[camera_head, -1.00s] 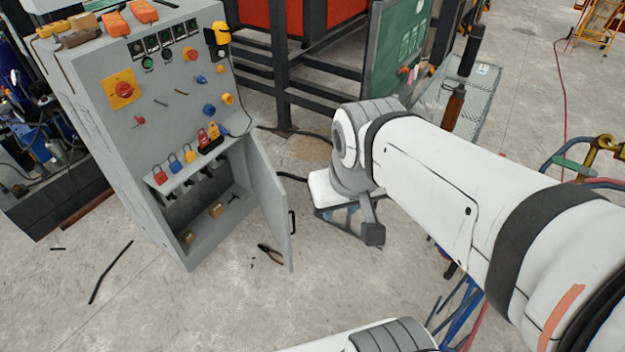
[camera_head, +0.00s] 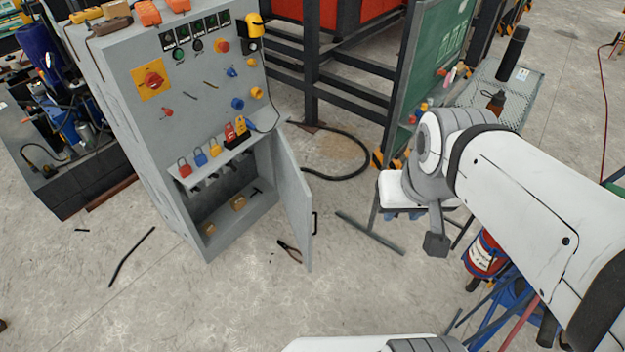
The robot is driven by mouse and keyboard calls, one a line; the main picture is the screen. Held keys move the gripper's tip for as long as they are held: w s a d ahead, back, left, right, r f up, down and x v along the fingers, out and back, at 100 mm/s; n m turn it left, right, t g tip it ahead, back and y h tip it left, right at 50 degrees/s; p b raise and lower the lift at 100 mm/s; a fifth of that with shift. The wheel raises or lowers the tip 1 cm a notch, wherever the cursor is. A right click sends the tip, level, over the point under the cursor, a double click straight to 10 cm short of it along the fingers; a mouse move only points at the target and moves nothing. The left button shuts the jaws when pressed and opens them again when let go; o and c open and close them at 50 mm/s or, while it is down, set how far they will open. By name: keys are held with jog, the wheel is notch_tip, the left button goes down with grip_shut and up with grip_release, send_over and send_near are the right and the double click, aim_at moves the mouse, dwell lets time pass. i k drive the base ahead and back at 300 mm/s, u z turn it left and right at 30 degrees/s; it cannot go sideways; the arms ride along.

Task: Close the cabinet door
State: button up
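The grey control cabinet (camera_head: 190,130) stands left of centre with its lower compartment open. Its cabinet door (camera_head: 293,205) is hinged on the right side and swung outward, well open. A dark handle (camera_head: 315,222) is on the door's outer face, toward its free edge. My white arm comes in from the right and is apart from the door. My gripper cannot be made out for certain; a dark grey block at the lower end of the arm's near joint hangs right of the door, with a clear gap between.
Pliers (camera_head: 289,251) lie on the floor by the door's lower edge. Padlocks hang above the open compartment, with small boxes (camera_head: 238,202) inside. A white-topped stool (camera_head: 390,190) stands behind my arm. A black hose (camera_head: 340,176) lies behind the door. Floor in front is mostly clear.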

aim_at(295, 194)
jog(key=i, duration=0.9)
jog(key=z, duration=0.05)
